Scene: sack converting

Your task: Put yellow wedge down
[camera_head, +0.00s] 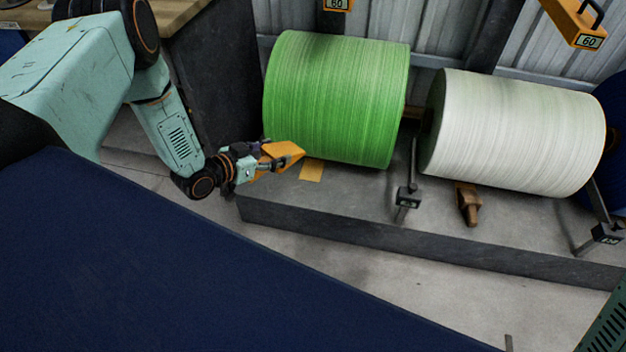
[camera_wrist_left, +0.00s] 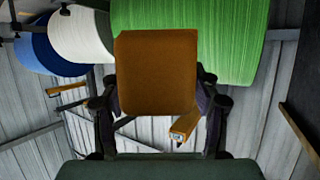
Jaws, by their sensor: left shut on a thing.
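My left gripper (camera_head: 262,163) is shut on the yellow wedge (camera_head: 283,153), which looks orange-yellow. It holds the wedge at the lower left of the green roll (camera_head: 336,98), near a yellow patch (camera_head: 312,170) on the grey plinth. I cannot tell whether the wedge touches the plinth or the roll. In the left wrist view the wedge (camera_wrist_left: 157,72) sits between the two fingers of the left gripper (camera_wrist_left: 157,105) and covers part of the green roll (camera_wrist_left: 235,45). My right gripper is not in view.
A white roll (camera_head: 515,130) lies right of the green one, with a brown wedge (camera_head: 467,203) below it. The grey plinth (camera_head: 400,235) carries stands with small displays, one a short post (camera_head: 407,198). A dark blue surface (camera_head: 150,270) fills the lower left. A wooden-topped bench (camera_head: 185,12) stands behind my arm.

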